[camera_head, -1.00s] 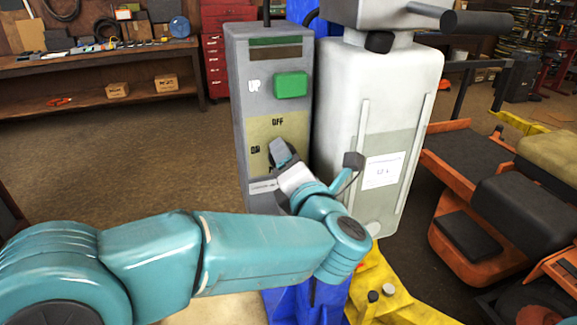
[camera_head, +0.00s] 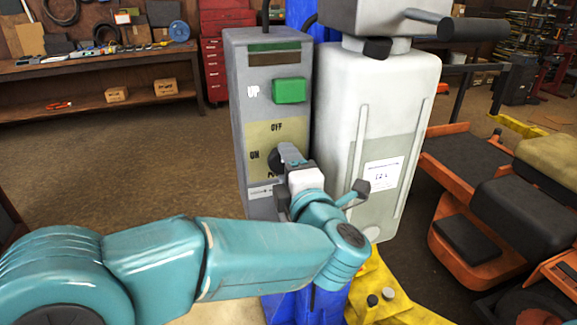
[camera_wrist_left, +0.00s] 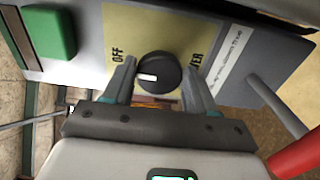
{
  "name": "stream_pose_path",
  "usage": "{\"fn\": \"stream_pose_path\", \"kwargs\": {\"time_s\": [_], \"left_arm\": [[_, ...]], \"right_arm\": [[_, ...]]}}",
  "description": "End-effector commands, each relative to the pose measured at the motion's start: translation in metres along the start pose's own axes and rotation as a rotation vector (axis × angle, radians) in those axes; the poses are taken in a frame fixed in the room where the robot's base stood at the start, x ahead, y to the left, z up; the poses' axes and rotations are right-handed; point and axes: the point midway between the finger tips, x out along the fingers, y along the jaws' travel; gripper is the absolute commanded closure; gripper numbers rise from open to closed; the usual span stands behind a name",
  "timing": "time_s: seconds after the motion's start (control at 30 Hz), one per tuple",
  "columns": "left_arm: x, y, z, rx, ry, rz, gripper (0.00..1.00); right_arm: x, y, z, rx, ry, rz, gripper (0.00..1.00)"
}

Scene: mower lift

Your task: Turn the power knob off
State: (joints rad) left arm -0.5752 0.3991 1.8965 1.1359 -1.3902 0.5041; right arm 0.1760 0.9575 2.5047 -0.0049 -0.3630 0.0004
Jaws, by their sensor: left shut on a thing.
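The power knob (camera_wrist_left: 160,68) is a round black dial with a white mark, on a yellow panel (camera_wrist_left: 210,25) with OFF and POWER lettering. In the left wrist view its mark points left, to the side where OFF is printed. My left gripper (camera_wrist_left: 159,78) is shut on the knob, one finger on each side. In the head view the left gripper (camera_head: 287,160) is at the lower part of the grey control box (camera_head: 240,130), whose yellow panel also reads ON at left. The gripper and wrist partly hide the knob and the POWER word there. My right gripper is not in view.
A green button (camera_head: 289,90) marked UP sits above the yellow panel. A white tank (camera_head: 375,100) stands close on the right of the box. An orange mower (camera_head: 468,240) is at the right. A workbench (camera_head: 100,72) stands at the back left, with open floor before it.

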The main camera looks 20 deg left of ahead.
Motion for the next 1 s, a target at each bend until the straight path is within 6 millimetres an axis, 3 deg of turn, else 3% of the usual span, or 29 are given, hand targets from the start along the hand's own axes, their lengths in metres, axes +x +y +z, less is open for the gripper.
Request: {"fn": "stream_pose_path", "kwargs": {"time_s": [0.4, 0.43, 0.5, 0.83, 1.0], "left_arm": [[0.0, 0.001, -0.001, 0.008, 0.001, 0.003, 0.73], [0.0, 0.001, 0.0, 0.008, 0.001, 0.003, 0.33], [0.0, 0.001, 0.0, 0.007, 0.001, 0.002, 0.19], [-0.004, 0.0, 0.0, 0.006, -0.001, 0.001, 0.19], [-0.033, -0.002, 0.001, 0.005, -0.005, 0.002, 0.19]], "right_arm": [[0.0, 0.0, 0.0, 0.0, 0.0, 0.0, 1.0], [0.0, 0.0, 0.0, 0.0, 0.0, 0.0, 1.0], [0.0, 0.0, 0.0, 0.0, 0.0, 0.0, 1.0], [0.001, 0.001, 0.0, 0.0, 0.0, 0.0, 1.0], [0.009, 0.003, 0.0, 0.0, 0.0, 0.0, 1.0]]}}
